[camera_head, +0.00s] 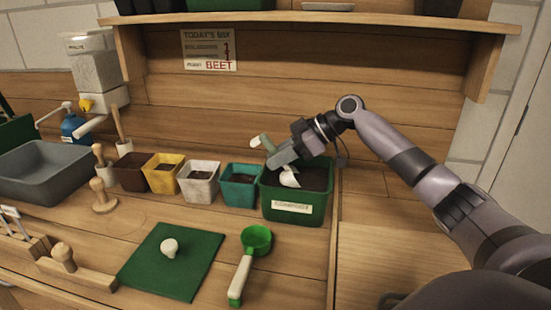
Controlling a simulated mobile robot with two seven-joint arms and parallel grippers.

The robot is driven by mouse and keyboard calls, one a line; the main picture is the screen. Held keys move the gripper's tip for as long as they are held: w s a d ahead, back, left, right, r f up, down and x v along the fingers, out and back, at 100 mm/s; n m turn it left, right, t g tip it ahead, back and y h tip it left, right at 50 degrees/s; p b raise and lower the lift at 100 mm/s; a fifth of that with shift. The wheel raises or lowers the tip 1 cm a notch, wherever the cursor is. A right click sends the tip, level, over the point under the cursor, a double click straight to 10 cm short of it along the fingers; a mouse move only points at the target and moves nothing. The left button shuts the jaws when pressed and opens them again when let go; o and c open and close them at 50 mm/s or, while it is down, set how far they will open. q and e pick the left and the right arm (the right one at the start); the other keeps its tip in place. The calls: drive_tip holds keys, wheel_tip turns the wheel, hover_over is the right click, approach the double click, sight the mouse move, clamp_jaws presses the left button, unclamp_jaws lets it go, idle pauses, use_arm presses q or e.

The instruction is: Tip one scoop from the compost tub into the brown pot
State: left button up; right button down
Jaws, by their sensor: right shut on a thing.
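The compost tub (294,212) is a green box with a white label, holding dark soil, at the middle of the bench. My right gripper (281,160) is over the tub's left side, shut on a scoop with a white bowl (289,178). The scoop's pale handle end (261,141) sticks out up and left of the jaws. The bowl is at the soil inside the tub; its contents cannot be made out. The brown pot (133,178) stands at the left end of the pot row. My left gripper is not in view.
Yellow (161,181), white (198,190) and teal (239,192) pots stand between the brown pot and the tub. A green scoop (248,262) and a green mat (163,272) with a pale knobbed thing (169,247) lie in front. A grey tray (45,178) is left; a shelf (310,21) overhangs.

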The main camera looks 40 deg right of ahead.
sight(266, 135)
drive_tip(key=shift+d+f+b, duration=0.15)
drive_tip(key=shift+f+b, duration=0.25)
drive_tip(key=shift+f, duration=0.35)
drive_tip(key=shift+s+d+r, duration=0.15)
drive_tip(key=d+h+p, duration=0.1)
drive_tip(key=p, duration=0.1)
drive_tip(key=shift+s+g+p, duration=0.4)
drive_tip(key=g+h+p, duration=0.1)
drive_tip(key=p, duration=0.2)
drive_tip(key=a+f+g+h+p, duration=0.1)
drive_tip(key=p, duration=0.2)
drive_tip(key=shift+w+p, duration=0.3)
drive_tip(key=shift+p, duration=0.05)
drive_tip(key=shift+w+a+f+g+h, duration=0.1)
drive_tip(key=shift+w+a+g+h, duration=0.15)
drive_tip(key=shift+h, duration=0.35)
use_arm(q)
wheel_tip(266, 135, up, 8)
use_arm(e)
drive_tip(key=shift+w+a+r+g+h, duration=0.35)
drive_tip(key=shift+r+g+h, duration=0.35)
drive_tip(key=shift+r, duration=0.75)
drive_tip(key=shift+w+a+r+g+h, duration=0.35)
drive_tip(key=shift+r+g+h, duration=0.3)
drive_tip(key=shift+r, duration=0.75)
drive_tip(key=shift+w+a+r+g+h, duration=0.2)
drive_tip(key=shift+a+r+g+h, duration=0.25)
drive_tip(key=shift+r+h, duration=0.7)
